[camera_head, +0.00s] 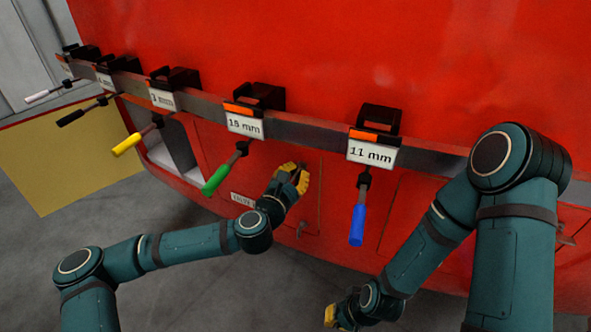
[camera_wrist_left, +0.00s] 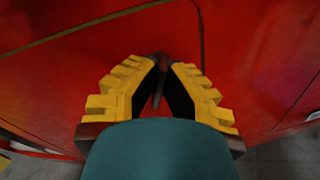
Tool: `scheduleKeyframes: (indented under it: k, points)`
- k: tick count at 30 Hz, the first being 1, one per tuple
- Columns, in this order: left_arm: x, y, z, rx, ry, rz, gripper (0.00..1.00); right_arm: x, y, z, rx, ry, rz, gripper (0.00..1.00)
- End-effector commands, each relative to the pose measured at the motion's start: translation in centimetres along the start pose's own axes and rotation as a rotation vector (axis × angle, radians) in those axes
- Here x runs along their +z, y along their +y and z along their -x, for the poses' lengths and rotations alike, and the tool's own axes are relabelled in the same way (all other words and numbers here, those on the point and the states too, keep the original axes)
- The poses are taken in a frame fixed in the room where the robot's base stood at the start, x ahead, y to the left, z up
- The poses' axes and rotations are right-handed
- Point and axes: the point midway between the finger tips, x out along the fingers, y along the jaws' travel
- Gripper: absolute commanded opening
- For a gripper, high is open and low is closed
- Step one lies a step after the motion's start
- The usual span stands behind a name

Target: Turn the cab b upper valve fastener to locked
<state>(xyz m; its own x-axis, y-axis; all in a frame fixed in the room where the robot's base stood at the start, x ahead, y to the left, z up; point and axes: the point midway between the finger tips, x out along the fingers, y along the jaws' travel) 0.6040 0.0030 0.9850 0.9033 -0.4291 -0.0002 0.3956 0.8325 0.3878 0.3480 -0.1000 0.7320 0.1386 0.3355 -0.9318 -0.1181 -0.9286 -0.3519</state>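My left gripper (camera_head: 300,174) is at a red hatch panel (camera_head: 308,207), with its yellow-ribbed fingers pointing at the panel's upper part. In the left wrist view the fingers (camera_wrist_left: 163,62) slope in, and their tips close around a small dark fastener (camera_wrist_left: 159,56) on the red surface. The fingers hide most of it, and I cannot read its turn position. A lower fastener (camera_head: 301,229) shows on the same panel, below the left gripper. My right gripper (camera_head: 336,316) hangs low, away from the panel, partly cut off by the bottom edge; its opening is unclear.
A grey rail (camera_head: 310,134) crosses the red nose above the hatch. Tools hang from it, among them a green-handled one (camera_head: 219,172) left of my left gripper and a blue-handled one (camera_head: 357,224) to the right. A small label plate (camera_head: 243,199) is beside the hatch.

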Motion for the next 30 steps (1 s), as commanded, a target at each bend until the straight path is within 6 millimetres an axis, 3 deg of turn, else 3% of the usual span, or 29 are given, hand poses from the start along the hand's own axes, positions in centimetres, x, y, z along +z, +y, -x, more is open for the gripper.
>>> scheduleKeyframes:
  k: [12, 30]
  points:
    - [0.15, -0.07, -0.06, 0.002, -0.002, -0.402, 0.00, 0.12, -0.39, 1.07, 0.000, -0.005, -0.001, 0.00]
    - [-0.07, -0.33, -0.08, 0.004, -0.003, -0.945, 0.00, 0.10, -0.24, 0.66, 0.000, -0.004, -0.001, 0.00]
